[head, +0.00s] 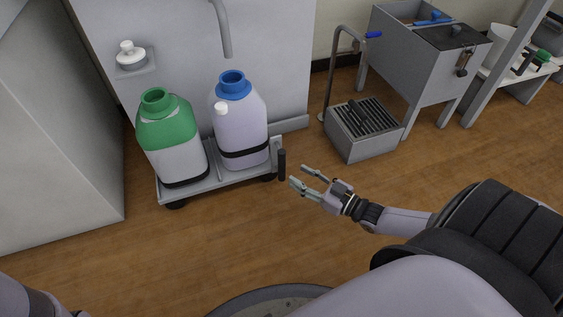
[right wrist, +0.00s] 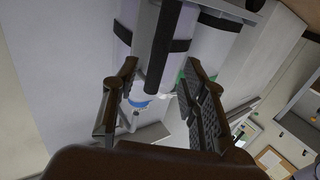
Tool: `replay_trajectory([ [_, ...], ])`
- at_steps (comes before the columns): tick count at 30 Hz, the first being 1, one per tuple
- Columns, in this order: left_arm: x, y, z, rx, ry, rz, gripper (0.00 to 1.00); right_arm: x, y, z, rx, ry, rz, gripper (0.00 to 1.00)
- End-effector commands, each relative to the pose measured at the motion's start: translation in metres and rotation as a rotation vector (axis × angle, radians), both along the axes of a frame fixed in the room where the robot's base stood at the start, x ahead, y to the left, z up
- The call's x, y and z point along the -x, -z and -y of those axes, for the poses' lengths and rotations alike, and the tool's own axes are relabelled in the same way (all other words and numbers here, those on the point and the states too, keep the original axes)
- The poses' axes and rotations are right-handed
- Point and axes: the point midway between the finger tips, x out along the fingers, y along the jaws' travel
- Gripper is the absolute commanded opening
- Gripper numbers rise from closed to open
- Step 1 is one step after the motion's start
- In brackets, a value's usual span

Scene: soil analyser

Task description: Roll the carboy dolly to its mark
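The carboy dolly (head: 237,178) is a low grey platform on dark wheels against the grey cabinet. It bears a carboy with a green top (head: 168,130) and a pale carboy with a blue cap (head: 240,115), both upright and strapped. A black upright handle (head: 282,165) stands at its right end. My right gripper (head: 297,176) is open and empty just right of the handle. In the right wrist view the black handle (right wrist: 164,45) shows ahead, between the open fingers (right wrist: 161,65), not clasped. My left gripper is out of view. I see no floor mark.
A grey grated step box (head: 362,128) with a curved pipe stands right of the dolly. A grey sink unit (head: 425,65) is behind it. A tall grey cabinet (head: 50,130) closes off the left. The wooden floor (head: 225,245) in front is clear.

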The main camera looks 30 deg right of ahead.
Motion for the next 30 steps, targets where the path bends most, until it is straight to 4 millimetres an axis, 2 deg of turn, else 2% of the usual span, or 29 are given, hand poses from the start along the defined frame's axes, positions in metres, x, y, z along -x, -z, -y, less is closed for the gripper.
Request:
replay_trajectory([
  [1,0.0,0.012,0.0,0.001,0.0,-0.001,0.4,-0.012,0.004,-0.004,-0.002,-0.001,0.005,0.4],
  [6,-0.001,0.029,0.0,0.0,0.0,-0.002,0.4,-0.043,0.004,-0.016,-0.002,-0.001,0.005,0.4],
  [12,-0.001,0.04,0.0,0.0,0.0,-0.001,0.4,-0.066,0.002,-0.024,0.0,0.0,0.002,0.4],
  [24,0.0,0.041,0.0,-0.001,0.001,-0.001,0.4,-0.072,0.0,-0.027,0.0,0.0,-0.001,0.4],
  [30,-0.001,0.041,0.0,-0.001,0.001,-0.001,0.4,-0.072,0.0,-0.026,0.0,0.001,-0.001,0.26],
])
